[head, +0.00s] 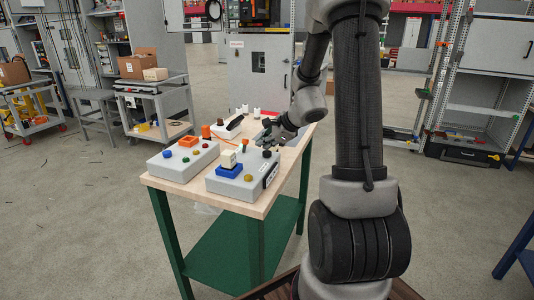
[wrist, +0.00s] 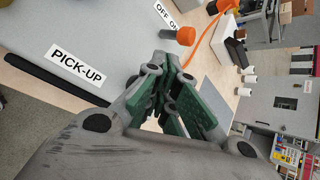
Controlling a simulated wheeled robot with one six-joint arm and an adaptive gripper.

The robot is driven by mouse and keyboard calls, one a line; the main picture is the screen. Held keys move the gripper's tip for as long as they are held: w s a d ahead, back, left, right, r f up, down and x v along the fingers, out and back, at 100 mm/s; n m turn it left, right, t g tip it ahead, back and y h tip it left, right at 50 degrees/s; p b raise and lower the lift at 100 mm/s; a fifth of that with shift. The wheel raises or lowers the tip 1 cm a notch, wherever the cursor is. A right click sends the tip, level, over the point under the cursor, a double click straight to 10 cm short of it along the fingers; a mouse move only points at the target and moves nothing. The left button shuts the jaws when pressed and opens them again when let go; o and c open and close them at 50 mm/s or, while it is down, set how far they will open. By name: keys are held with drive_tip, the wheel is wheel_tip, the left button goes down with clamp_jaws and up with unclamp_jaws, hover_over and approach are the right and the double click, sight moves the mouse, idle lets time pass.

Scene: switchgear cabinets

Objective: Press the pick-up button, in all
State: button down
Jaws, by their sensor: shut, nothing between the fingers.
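A grey control box (head: 230,186) stands on the table's near right part. It carries a blue base with a cream block (head: 228,160), a yellow button (head: 248,177) and a dark round knob or button (head: 267,153). In the wrist view a PICK-UP label (wrist: 77,65) lies on a grey surface left of my gripper. An OFF ON label (wrist: 166,13) is farther off, near an orange-topped knob (wrist: 184,36). My gripper (head: 264,139) is shut and empty, low over the box's far right part; the wrist view also shows its green-padded fingers (wrist: 165,80). No button beside the PICK-UP label is visible; contact cannot be told.
A white device (head: 229,127), an orange item (head: 206,131) and small white pieces are behind. An orange cable (wrist: 205,38) runs nearby. Cabinets and carts stand farther off.

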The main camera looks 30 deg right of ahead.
sight(265, 153)
drive_tip(key=shift+r, duration=0.2)
drive_tip(key=shift+r, duration=2.55)
drive_tip(key=s+f+n, duration=0.1)
drive_tip(key=s, duration=0.1)
drive_tip(key=s+a+n+g, duration=0.1)
drive_tip(key=s+n, duration=0.1)
drive_tip(key=s+f+n+g+y, duration=0.1)
drive_tip(key=s+n, duration=0.1)
drive_tip(key=shift+a+f, duration=0.3)
drive_tip(key=s+a+r+n+h, duration=0.1)
drive_tip(key=s+r+n, duration=0.3)
drive_tip(key=s+n, duration=0.2)
drive_tip(key=s+a+r+n+g+h, duration=0.1)
drive_tip(key=s+r+n, duration=0.3)
drive_tip(key=s, duration=0.6)
drive_tip(key=s+a+r+n+g+h, duration=0.1)
drive_tip(key=s+r+n, duration=0.3)
drive_tip(key=s+n, duration=0.4)
drive_tip(key=shift+s+a+h, duration=0.25)
drive_tip(key=shift+a+h, duration=0.35)
drive_tip(key=shift+a, duration=0.2)
